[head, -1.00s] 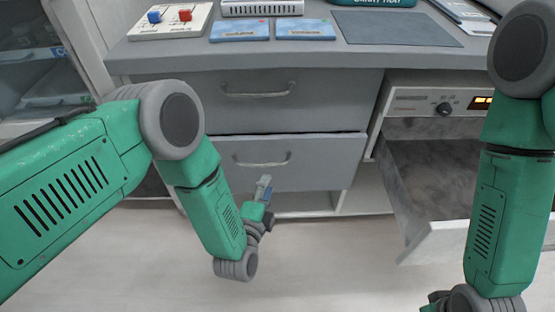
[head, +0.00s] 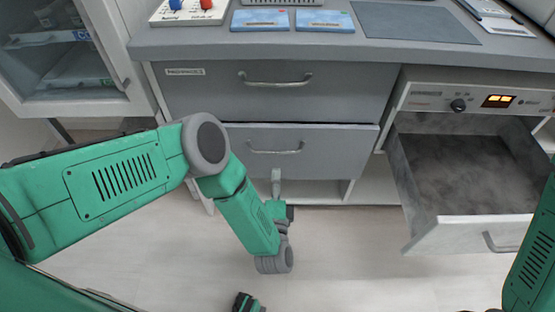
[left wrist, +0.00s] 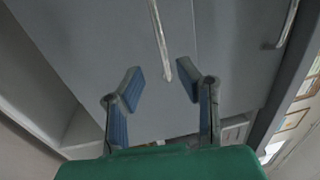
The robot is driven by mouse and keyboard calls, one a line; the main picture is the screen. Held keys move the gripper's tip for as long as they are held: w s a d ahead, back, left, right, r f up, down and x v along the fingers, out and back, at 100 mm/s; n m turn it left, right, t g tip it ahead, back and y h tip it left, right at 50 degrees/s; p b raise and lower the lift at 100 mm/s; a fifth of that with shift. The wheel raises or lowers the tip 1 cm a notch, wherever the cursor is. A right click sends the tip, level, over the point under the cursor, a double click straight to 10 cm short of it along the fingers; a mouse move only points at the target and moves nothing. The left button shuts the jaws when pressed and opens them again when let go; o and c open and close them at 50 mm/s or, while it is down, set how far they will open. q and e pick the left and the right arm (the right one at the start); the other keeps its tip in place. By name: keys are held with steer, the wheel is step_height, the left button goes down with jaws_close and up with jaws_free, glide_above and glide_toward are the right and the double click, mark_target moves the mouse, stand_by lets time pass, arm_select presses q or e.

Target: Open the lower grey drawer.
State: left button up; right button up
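The lower grey drawer (head: 338,142) is in the cabinet under the counter and looks shut. Its bar handle (head: 276,151) runs across the front. My left gripper (head: 277,180) is just below that handle in the head view, in front of the drawer's lower edge. In the left wrist view my left gripper (left wrist: 159,82) is open and empty, its blue-padded fingers apart. There the lower handle (left wrist: 160,40) lies ahead, its near end close to the gap between the fingertips. I cannot see contact. My right gripper is out of view.
The upper grey drawer (head: 335,92) is shut, with its handle (head: 275,82) above. To the right, an open drawer (head: 465,235) of a unit with a lit display juts out. A glass-fronted cabinet (head: 122,100) stands at left. Floor (head: 350,255) in front is clear.

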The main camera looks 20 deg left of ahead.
mark_target(278, 153)
arm_select(q)
steer(key=b+x, duration=0.5)
steer(key=x, duration=0.3)
steer(key=shift+w+r, duration=0.15)
steer(key=shift+w, duration=0.05)
steer(key=shift+d, duration=0.1)
jaws_close()
